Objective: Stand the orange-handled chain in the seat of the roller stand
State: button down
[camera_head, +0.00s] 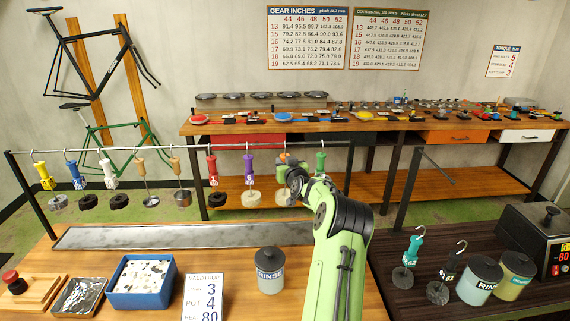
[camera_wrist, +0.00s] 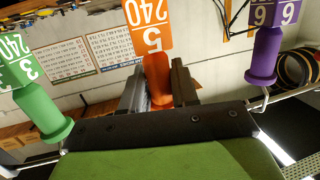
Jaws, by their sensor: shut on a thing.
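In the wrist view, an orange handle (camera_wrist: 157,80) with an orange tag marked 240 and 5 sits between the two fingers of my gripper (camera_wrist: 158,92). My gripper is shut on this handle. It hangs between a green handle (camera_wrist: 43,112) and a purple handle (camera_wrist: 266,55). In the head view my gripper (camera_head: 291,168) is at the hanging rail, between the purple and green handles, and mostly hides the orange handle. A pale disc (camera_head: 284,198) shows below it. I cannot make out a roller stand with a seat for certain in either view.
Several other handled pieces hang along the rail (camera_head: 100,151). A long metal tray (camera_head: 180,235) lies on the front bench, with a rinse pot (camera_head: 269,270) and blue box (camera_head: 140,283). At right are two hooked handles, jars and a black heater (camera_head: 537,240).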

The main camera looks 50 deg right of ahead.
aim_at(285, 154)
dwell(0.5)
jog(key=shift+r+p, duration=0.65)
jog(key=shift+r, duration=0.85)
jog(key=shift+f, duration=0.1)
jog(key=shift+s+a+f+b, duration=0.15)
jog(key=shift+s+a+b, duration=0.05)
jog(key=shift+b, duration=0.55)
jog(key=s+a+b, duration=0.2)
jog(key=a+b, duration=0.1)
jog(key=shift+s+b, duration=0.3)
jog(key=shift+b, duration=0.1)
jog(key=shift+r, duration=0.2)
